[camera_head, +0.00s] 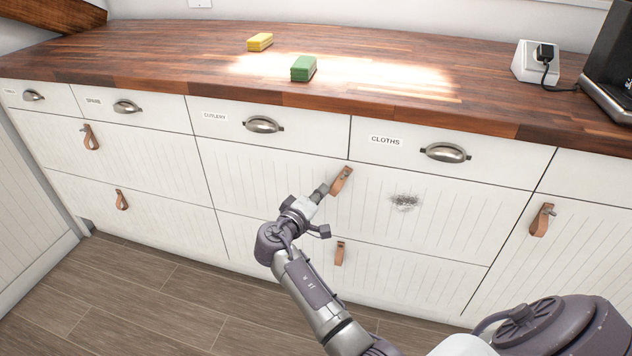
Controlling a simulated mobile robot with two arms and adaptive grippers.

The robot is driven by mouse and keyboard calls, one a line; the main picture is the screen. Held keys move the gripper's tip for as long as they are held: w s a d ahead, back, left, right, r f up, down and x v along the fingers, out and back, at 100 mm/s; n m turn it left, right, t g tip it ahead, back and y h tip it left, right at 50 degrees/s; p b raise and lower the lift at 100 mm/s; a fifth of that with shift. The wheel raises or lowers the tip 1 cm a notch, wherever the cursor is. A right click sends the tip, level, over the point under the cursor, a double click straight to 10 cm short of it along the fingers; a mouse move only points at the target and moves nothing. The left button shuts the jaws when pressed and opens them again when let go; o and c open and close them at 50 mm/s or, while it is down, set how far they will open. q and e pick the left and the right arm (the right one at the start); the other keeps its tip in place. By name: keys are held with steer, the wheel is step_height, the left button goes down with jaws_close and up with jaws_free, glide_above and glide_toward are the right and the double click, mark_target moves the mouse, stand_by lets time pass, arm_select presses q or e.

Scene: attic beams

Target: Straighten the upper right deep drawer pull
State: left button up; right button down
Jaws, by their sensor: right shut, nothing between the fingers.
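The upper right deep drawer (440,210) has a white grooved front. Its tan leather pull (341,181) hangs tilted, with the lower end swung to the left. My right gripper (321,191) is shut and empty. Its tip is just left of the pull's lower end; I cannot tell whether they touch. My left gripper is not in view.
A lower leather pull (339,254) hangs below, partly beside my arm. A dark scuff (404,202) marks the drawer front. Metal cup pulls (445,153) stick out above. The wooden counter (180,60) carries a green sponge (303,68) and a yellow sponge (260,42).

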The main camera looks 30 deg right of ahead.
steer(key=shift+s+d+f+n+h, duration=0.2)
steer(key=shift+f+n, duration=0.05)
steer(key=shift+n, duration=0.3)
steer(key=shift+s+d+f+n+h, duration=0.15)
steer(key=shift+s+f+n+h, duration=0.1)
steer(key=shift+n, duration=0.3)
steer(key=shift+s+d+f+n+p, duration=0.25)
steer(key=shift+n+p, duration=0.1)
steer(key=shift+n, duration=0.45)
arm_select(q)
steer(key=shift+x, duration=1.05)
arm_select(e)
steer(key=shift+s+d+f+n+h, duration=0.1)
steer(key=shift+n+h, duration=0.15)
steer(key=shift+n, duration=0.05)
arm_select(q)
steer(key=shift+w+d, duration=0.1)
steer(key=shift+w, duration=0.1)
